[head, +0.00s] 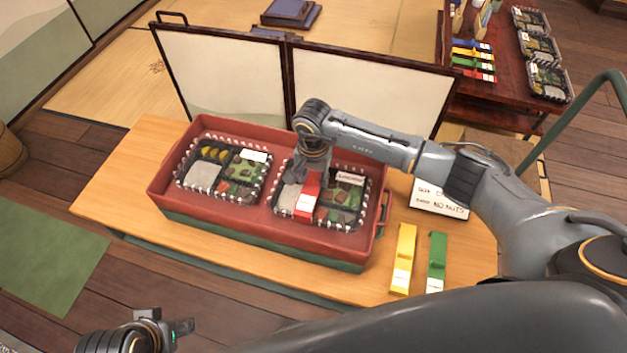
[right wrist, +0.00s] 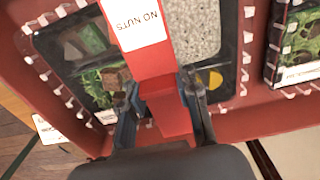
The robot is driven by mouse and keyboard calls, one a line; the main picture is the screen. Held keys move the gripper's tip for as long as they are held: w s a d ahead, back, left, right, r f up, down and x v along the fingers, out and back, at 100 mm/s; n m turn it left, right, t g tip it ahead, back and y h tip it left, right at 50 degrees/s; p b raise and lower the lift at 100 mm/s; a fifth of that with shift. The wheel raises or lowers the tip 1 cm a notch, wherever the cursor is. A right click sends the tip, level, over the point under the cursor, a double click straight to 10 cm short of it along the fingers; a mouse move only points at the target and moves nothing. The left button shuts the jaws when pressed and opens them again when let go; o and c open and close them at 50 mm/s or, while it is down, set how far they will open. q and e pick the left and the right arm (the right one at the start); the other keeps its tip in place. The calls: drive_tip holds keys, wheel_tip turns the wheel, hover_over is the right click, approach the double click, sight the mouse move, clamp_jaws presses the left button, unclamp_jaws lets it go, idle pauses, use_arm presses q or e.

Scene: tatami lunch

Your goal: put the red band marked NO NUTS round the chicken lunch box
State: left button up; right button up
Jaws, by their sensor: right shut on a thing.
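The red band marked NO NUTS (head: 308,196) is in my right gripper (head: 312,172), whose fingers are shut on it. In the right wrist view the band (right wrist: 141,28) runs away from between the fingertips (right wrist: 160,92), its white NO NUTS label facing up. It is over the right-hand lunch box (head: 345,215); I cannot tell whether it touches the box. A second lunch box (head: 238,188) sits to the left in the same red crate (head: 205,211). The box labels are too small to read, so I cannot tell which is chicken. My left gripper (head: 178,330) is at the bottom left, its jaws unclear.
A yellow band (head: 403,258) and a green band (head: 437,262) lie on the wooden table (head: 120,188), right of the crate. A white sign (head: 438,200) stands behind them. A folding screen (head: 365,88) stands behind the crate. Further bands and boxes are on a dark table (head: 513,65).

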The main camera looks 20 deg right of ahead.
use_arm(q)
drive_tip(key=shift+s+f+b, duration=0.15)
drive_tip(key=shift+f+b, duration=0.45)
drive_tip(key=shift+f, duration=0.05)
use_arm(e)
drive_tip(key=shift+s+f, duration=0.35)
drive_tip(key=shift+f, duration=0.4)
use_arm(q)
drive_tip(key=shift+w+d+f+t+b, duration=0.1)
drive_tip(key=shift+w+d+t+b, duration=0.05)
drive_tip(key=shift+w+t+b, duration=0.3)
use_arm(e)
drive_tip(key=shift+f, duration=0.25)
drive_tip(key=shift+o, duration=0.2)
drive_tip(key=shift+f, duration=0.2)
drive_tip(key=shift+c, duration=0.6)
use_arm(q)
drive_tip(key=shift+w+d, duration=0.1)
drive_tip(key=shift+w, duration=0.45)
use_arm(e)
drive_tip(key=shift+o, duration=1.5)
drive_tip(key=shift+f, duration=0.15)
drive_tip(key=shift+w, duration=0.15)
drive_tip(key=shift+c, duration=0.6)
drive_tip(key=o, duration=1.4)
use_arm(q)
drive_tip(key=shift+w, duration=0.2)
use_arm(e)
drive_tip(key=shift+w, duration=0.1)
